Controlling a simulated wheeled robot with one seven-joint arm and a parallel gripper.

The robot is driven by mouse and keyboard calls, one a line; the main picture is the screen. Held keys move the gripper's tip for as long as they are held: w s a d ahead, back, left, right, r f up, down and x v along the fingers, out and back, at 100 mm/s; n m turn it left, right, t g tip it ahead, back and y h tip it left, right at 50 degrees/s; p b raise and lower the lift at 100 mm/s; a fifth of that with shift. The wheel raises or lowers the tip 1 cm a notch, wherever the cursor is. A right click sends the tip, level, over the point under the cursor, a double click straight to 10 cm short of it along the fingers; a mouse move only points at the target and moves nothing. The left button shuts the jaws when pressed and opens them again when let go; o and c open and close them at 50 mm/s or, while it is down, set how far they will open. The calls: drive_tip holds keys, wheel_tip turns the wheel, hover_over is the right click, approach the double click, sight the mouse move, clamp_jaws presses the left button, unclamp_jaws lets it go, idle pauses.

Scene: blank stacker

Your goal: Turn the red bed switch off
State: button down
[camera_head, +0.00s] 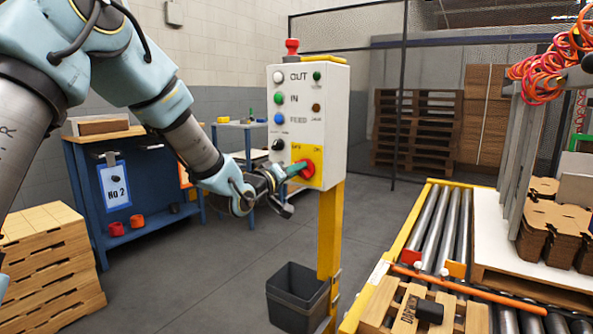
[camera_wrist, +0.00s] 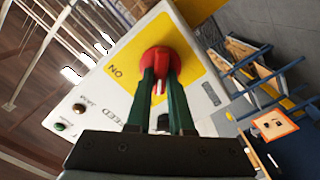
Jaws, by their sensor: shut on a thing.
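The red bed switch (camera_head: 307,169) is a round red knob on a yellow plate (camera_head: 316,154) low on the white control box (camera_head: 338,110). My gripper (camera_head: 296,170) reaches it from the left and is shut on the knob's raised grip. In the wrist view the switch (camera_wrist: 159,62) sits between the tips of my two green fingers (camera_wrist: 160,88). The word "ON" shows on the yellow plate in the wrist view, to the left of the knob. Lettering on the plate's other side is too small to read. The fingers hide part of the knob.
White, green, blue and black controls are above the switch on the box. A yellow post (camera_head: 329,235) carries the box, with a dark bin (camera_head: 297,298) at its foot. A roller conveyor (camera_head: 437,230) stands right, a blue workbench (camera_head: 135,190) left. Grey floor lies between.

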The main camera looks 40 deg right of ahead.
idle(0.3)
drive_tip(key=c, duration=0.8)
unclamp_jaws()
drive_tip(key=shift+a, duration=0.15)
drive_tip(key=v, duration=1)
drive_tip(key=shift+a+b, duration=0.25)
drive_tip(key=shift+b, duration=0.15)
